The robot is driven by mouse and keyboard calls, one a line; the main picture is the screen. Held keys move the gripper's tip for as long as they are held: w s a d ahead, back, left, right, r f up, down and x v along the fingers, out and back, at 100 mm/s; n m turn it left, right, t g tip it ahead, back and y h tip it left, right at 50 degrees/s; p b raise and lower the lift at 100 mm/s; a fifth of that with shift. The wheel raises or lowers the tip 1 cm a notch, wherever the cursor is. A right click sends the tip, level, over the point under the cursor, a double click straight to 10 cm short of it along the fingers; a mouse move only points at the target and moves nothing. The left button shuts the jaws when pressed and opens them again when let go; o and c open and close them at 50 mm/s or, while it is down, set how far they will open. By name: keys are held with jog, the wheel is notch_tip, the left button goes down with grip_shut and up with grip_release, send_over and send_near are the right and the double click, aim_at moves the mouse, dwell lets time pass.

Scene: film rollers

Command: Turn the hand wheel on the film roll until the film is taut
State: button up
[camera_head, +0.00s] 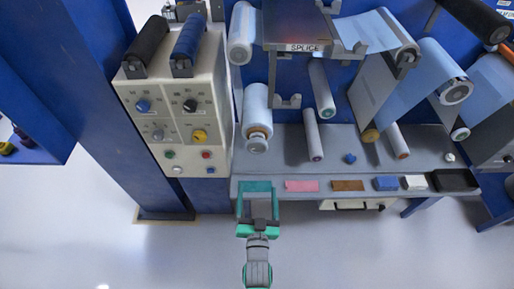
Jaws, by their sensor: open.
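A white film roll (257,103) stands out at the left of the blue machine. On its near end is a round grey hand wheel (257,144) with an orange-brown ring behind it. Pale blue film (372,32) runs over rollers at the upper right; I cannot tell how taut it is. My gripper (258,192) is open and appears empty. It shows below the hand wheel in the picture, over the table's front edge, with its fingers pointing towards the machine. It is apart from the wheel.
A control box (178,120) with knobs and buttons stands left of the roll. Several rollers jut out over the grey table (335,150). The floor in front is clear.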

send_near(257, 149)
jog(key=shift+m, duration=0.3)
jog(key=w, duration=1)
jog(key=shift+w+f, duration=0.25)
jog(key=shift+w, duration=0.05)
jog(key=shift+c, duration=0.6)
jog(key=c, duration=0.9)
